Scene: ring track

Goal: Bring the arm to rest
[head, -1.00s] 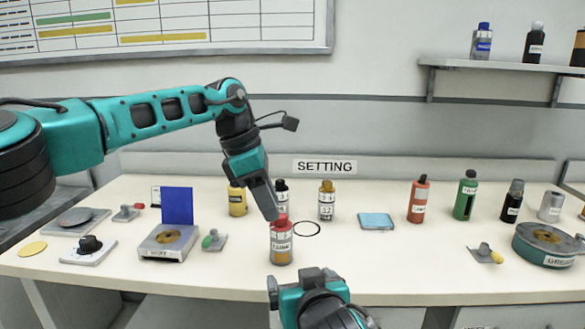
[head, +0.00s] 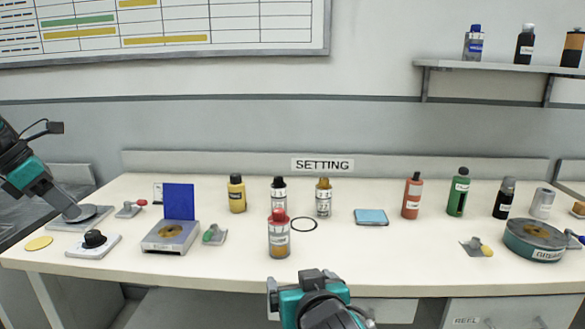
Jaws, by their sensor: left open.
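A red-capped bottle (head: 279,240) stands upright and free near the front of the table.
Several bottles, such as the yellow one (head: 237,197) and the green one (head: 458,195), stand along the back of the table (head: 370,262). A device with a blue panel (head: 179,202) is left of centre. A green tin (head: 535,243) is at right. The front middle right is clear.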

